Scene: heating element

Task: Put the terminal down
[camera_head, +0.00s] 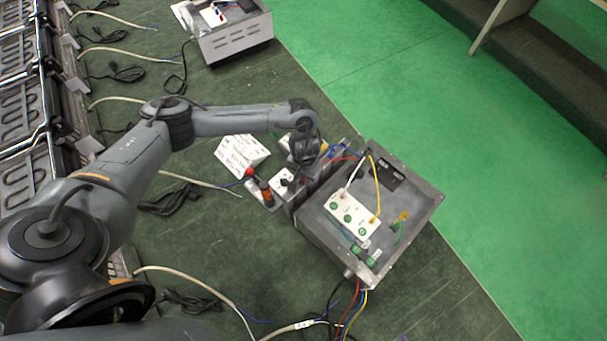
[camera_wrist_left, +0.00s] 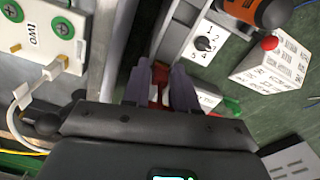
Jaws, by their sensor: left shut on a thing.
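My left gripper (camera_head: 308,152) is over the left side of the open grey metal box (camera_head: 427,218). In the left wrist view its two purple-grey fingers (camera_wrist_left: 163,92) are shut on a small red piece (camera_wrist_left: 160,74), which looks like the terminal. The fingers hide most of it, and I cannot tell whether it touches what lies below. A red wire (camera_head: 345,158) runs from near the gripper toward the box. A white block with green screws (camera_head: 347,215) sits inside the box; it also shows at the left of the wrist view (camera_wrist_left: 42,37).
Beside the gripper are a white panel with a black knob (camera_wrist_left: 204,44), an orange and black tool (camera_wrist_left: 250,10) and a white printed block (camera_head: 240,153). Another metal box (camera_head: 235,42) stands at the back. Cables lie on the dark mat; the green floor at right is clear.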

